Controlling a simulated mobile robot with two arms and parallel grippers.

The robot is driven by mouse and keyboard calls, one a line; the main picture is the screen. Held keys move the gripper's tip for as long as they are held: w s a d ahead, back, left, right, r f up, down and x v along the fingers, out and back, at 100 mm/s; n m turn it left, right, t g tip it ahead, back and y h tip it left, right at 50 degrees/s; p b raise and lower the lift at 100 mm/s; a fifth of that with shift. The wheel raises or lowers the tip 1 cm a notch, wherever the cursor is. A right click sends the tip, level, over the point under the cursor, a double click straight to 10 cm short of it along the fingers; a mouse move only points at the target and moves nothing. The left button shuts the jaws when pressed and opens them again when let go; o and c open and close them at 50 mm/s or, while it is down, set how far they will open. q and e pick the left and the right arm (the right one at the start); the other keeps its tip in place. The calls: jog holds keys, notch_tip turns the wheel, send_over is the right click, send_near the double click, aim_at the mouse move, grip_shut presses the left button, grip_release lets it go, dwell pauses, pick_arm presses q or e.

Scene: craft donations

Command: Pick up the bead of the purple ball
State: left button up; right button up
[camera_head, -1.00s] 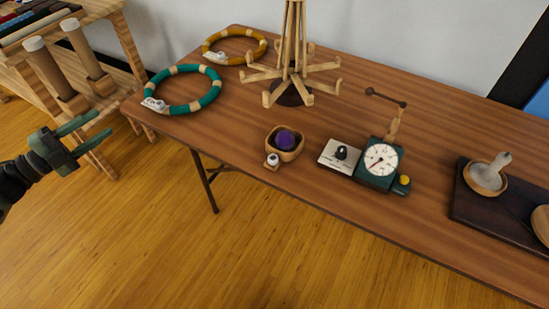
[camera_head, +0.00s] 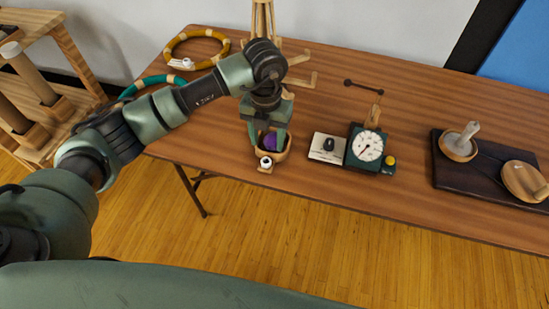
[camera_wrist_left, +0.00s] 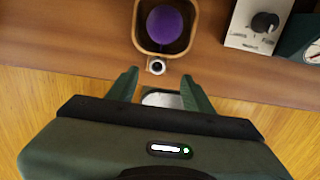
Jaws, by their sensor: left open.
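The purple ball (camera_head: 270,142) sits in a small wooden bowl (camera_head: 286,151) near the table's front edge. A small white piece with a dark centre (camera_head: 265,163) is at the bowl's front. The gripper partly hides the ball and bowl in the head view. My right gripper is not in view.
A dark green dial scale (camera_head: 367,147) and a white card with a black knob (camera_head: 327,148) stand right of the bowl. A wooden rack (camera_head: 300,80) is behind my arm. A ring (camera_head: 196,34) lies at back left; a dark board (camera_head: 470,185) lies right.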

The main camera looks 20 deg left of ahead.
aim_at(266, 156)
pick_arm(q)
notch_tip(266, 156, down, 6)
jog(key=shift+s+a+f+p, duration=0.15)
jog(key=shift+f+p, duration=0.1)
jog(key=shift+p, duration=0.55)
jog(key=shift+f, duration=0.55)
jog(key=c, duration=0.9)
grip_shut()
